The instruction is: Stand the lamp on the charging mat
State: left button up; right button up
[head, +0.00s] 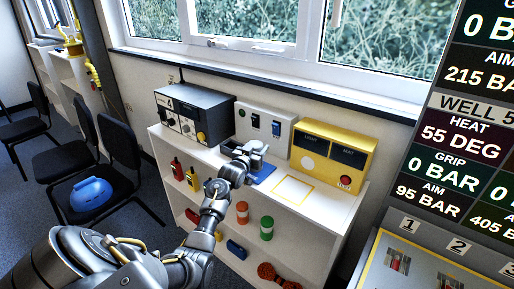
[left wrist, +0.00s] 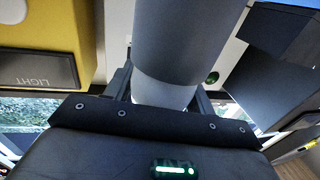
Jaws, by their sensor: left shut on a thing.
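In the left wrist view the gripper's fingers are shut on a grey cylinder with a paler lower band, the lamp (left wrist: 185,45). In the head view the lamp is hard to tell apart from the grey gripper. I cannot tell whether the lamp touches the mat. A pale rectangle with a yellow outline (head: 293,190) lies to the right of the mat, empty. My right gripper is not in view.
Behind stand a dark control box (head: 195,115), a white switch panel (head: 265,128) and a yellow box (head: 332,153) with a red button. Free shelf top lies at the right end.

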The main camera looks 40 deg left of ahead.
pick_arm(q)
jog(key=o, duration=1.2)
jog(key=shift+f, duration=0.1)
jog(key=b+v, duration=0.1)
jog(key=v, duration=1.1)
